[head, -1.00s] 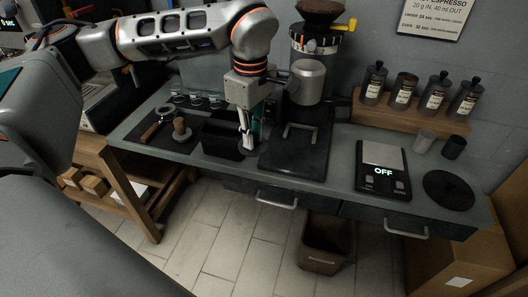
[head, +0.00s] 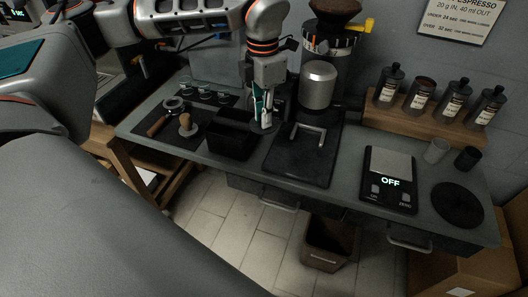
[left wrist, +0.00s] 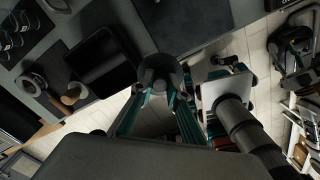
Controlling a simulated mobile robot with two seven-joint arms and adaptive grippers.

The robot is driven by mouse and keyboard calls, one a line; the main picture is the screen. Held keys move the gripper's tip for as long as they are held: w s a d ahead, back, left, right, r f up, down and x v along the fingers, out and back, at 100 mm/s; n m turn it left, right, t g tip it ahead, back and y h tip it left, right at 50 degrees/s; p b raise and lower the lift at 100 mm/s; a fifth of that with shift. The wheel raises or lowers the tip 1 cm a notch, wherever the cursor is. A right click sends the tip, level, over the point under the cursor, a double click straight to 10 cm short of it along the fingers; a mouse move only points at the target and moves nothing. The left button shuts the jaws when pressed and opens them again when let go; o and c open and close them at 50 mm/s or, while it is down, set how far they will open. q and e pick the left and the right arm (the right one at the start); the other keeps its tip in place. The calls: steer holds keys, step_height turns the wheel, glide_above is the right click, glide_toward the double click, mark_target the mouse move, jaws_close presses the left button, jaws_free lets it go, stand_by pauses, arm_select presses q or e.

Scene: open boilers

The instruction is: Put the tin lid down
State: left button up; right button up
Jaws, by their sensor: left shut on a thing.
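My left gripper (head: 264,118) is over the counter, between the black open box and the grinder stand. In the left wrist view its fingers (left wrist: 165,92) close on a dark round piece (left wrist: 160,68), which looks like the tin lid. The lid cannot be made out in the head view, and I cannot tell whether it touches anything. On the wooden shelf, one tin (head: 420,97) has no lid and shows brown contents; the tins beside it have dark lids.
The black open box (head: 232,138) stands left of the gripper, the grinder (head: 318,85) right of it. A scale (head: 390,182), a black round mat (head: 458,204) and two cups (head: 437,151) are at the right. Bare counter (head: 345,190) lies between grinder stand and scale.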

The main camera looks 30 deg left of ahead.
arm_select(q)
step_height(320, 180, down, 13)
steer(key=shift+r+b, duration=0.1)
steer(key=shift+b, duration=0.2)
steer(key=shift+f, duration=0.25)
steer(key=shift+f, duration=0.25)
steer(key=o, duration=0.9)
steer(key=shift+r, duration=0.1)
